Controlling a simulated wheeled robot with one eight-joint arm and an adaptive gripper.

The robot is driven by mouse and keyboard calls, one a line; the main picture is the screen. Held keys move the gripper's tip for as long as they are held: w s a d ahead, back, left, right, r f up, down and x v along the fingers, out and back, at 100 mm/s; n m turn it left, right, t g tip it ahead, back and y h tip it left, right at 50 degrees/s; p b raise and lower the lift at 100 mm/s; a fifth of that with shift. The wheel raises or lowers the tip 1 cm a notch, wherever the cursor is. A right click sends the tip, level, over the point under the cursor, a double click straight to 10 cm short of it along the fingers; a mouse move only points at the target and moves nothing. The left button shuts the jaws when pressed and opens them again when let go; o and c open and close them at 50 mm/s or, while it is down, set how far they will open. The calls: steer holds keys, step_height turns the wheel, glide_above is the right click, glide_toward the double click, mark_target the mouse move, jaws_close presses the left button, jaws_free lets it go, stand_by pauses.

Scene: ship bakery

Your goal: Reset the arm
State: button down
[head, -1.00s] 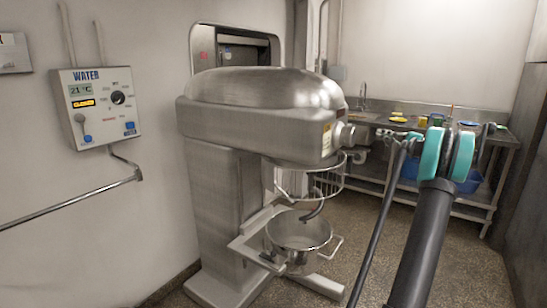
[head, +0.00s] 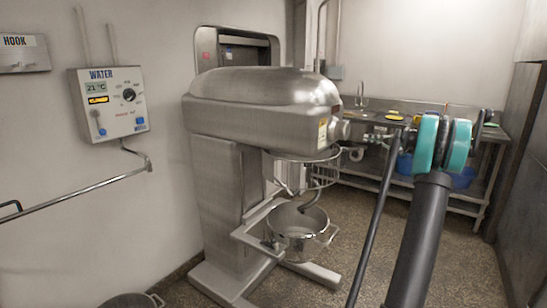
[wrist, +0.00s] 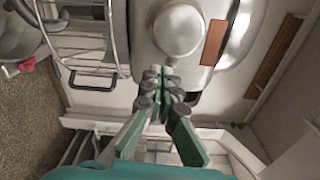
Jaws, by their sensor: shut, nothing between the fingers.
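My arm (head: 420,235) reaches up along the right side of the head view, with a teal joint near its top. In the wrist view my gripper (wrist: 165,82) has green fingers with dark grey joints, and its tips meet with nothing between them. Behind the fingertips in the wrist view is a large pale metal body with a round knob, seemingly the mixer (wrist: 215,80). I cannot tell the gap between them.
The steel mixer (head: 260,100) stands in the middle, with a bowl (head: 300,233) below its hook. A water panel (head: 110,103) and rail (head: 75,192) are on the left wall. A sink counter (head: 375,120) is at the back. Floor shows at right.

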steer(key=s+a+f+n+g+h, duration=0.25)
steer(key=s+a+f, duration=0.45)
steer(key=s+a, duration=0.35)
steer(key=s+a+f+n+g+h, duration=0.1)
steer(key=s+a+f+g+h, duration=0.25)
steer(key=s+a+f, duration=0.6)
steer(key=s+f+n+h, duration=0.1)
steer(key=s+f, duration=0.3)
steer(key=s, duration=0.5)
steer(key=s+a+f+n+h, duration=0.1)
steer(key=s+f+h, duration=0.3)
steer(key=s, duration=0.6)
steer(key=s+a+f+n+h, duration=0.1)
steer(key=s+f+n+h, duration=0.2)
steer(key=s+f, duration=0.3)
steer(key=s, duration=0.4)
steer(key=shift+g, duration=0.3)
